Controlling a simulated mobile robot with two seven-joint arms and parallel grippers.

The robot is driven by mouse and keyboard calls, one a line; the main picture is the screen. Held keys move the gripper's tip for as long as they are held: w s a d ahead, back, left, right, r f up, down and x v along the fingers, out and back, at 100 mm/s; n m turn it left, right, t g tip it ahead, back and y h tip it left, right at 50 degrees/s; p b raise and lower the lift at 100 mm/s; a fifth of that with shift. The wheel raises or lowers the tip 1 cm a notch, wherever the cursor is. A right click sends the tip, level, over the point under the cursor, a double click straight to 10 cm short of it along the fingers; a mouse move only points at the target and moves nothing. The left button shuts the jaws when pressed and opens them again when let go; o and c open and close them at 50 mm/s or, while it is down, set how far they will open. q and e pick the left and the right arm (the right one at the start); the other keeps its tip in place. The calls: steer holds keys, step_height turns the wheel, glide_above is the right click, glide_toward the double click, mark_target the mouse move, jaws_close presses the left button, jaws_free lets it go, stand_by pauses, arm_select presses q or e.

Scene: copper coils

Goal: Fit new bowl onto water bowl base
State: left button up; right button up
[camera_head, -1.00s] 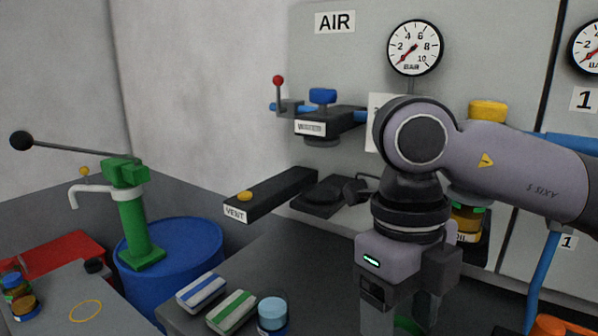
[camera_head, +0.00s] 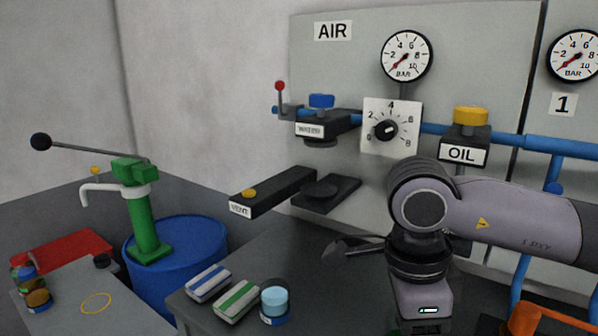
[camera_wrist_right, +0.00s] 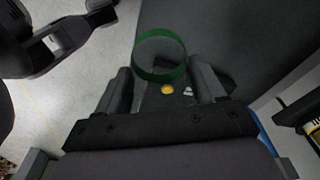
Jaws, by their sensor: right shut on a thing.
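My right gripper (camera_wrist_right: 162,76) is shut on a clear bowl with a green rim (camera_wrist_right: 136,62), seen between its fingers in the right wrist view. In the head view the right wrist runs off the bottom edge, so its fingers and the bowl are out of sight there. The water bowl base (camera_head: 326,127) is a dark block with a blue knob and a white label, mounted on the grey panel. No bowl hangs under it; a dark round collar shows at its underside. The held bowl is well apart from it. My left gripper is not in view.
A VENT arm (camera_head: 272,193) juts out below the base. A dial (camera_head: 387,128) and an OIL unit (camera_head: 465,150) are to its right. Two folded cloths (camera_head: 236,300) and a light-blue jar (camera_head: 275,300) stand at the bench's left edge. A green hand pump (camera_head: 143,215) tops a blue drum (camera_head: 185,243).

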steer(key=shift+w+d+f+n, duration=0.2)
steer(key=shift+d+f+n, duration=0.1)
steer(key=shift+n, duration=0.5)
arm_select(q)
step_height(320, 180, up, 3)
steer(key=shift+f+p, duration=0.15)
steer(key=shift+p, duration=1.1)
arm_select(e)
steer(key=w+d+f+n+t+y, duration=0.1)
steer(key=d+f+n, duration=0.5)
steer(key=n, duration=1.1)
steer(key=shift+w+d+f+n+t, duration=0.3)
steer(key=shift+w+d+f, duration=0.1)
steer(key=shift+f, duration=0.35)
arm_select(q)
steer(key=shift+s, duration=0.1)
